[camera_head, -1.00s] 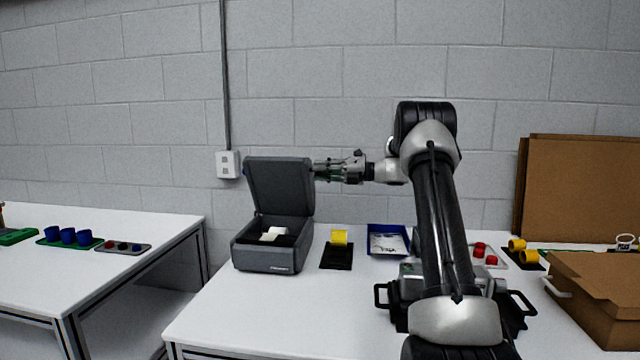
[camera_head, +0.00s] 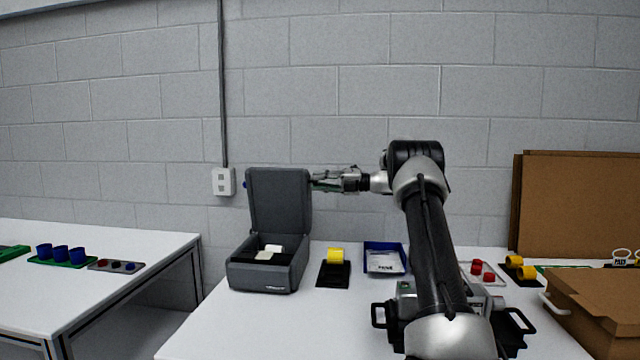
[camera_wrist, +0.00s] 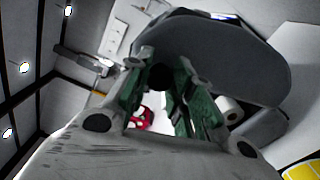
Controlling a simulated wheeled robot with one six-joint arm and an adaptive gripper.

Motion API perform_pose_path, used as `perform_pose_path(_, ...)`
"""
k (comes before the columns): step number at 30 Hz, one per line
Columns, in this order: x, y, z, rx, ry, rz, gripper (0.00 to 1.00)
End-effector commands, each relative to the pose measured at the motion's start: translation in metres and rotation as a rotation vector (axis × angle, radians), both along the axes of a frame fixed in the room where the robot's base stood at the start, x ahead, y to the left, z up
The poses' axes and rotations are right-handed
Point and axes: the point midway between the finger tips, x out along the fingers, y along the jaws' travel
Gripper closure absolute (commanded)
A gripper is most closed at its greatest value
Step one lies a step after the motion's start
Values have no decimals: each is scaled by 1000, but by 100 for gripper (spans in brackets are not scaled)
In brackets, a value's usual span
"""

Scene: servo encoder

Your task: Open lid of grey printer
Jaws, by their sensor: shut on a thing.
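The grey printer (camera_head: 262,277) stands on the white table, its lid (camera_head: 280,203) raised upright. White label rolls (camera_head: 268,251) show inside its open body. My gripper (camera_head: 316,182) is at the right edge of the lid, shut on it, with the arm reaching in from the right. In the wrist view the lid (camera_wrist: 225,60) fills the upper middle just beyond the fingers of my gripper (camera_wrist: 160,62). The exact contact is partly hidden by the fingers.
A yellow roll on a black stand (camera_head: 335,260) and a blue tray (camera_head: 384,250) stand right of the printer. A brown box (camera_head: 590,300) is at the far right. The wall (camera_head: 340,100) is close behind. Another white table (camera_head: 90,300) stands left across a gap.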

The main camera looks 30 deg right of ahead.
Motion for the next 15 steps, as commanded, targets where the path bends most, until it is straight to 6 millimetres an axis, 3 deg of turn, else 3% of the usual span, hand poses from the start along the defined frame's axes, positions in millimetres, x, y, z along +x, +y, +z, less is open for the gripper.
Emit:
perform_pose_path(1,0,-1,0,-1,0,-1,74)
perform_pose_path(4,0,-1,0,-1,0,-1,55)
perform_pose_path(15,-2,-3,0,-1,0,-1,55)
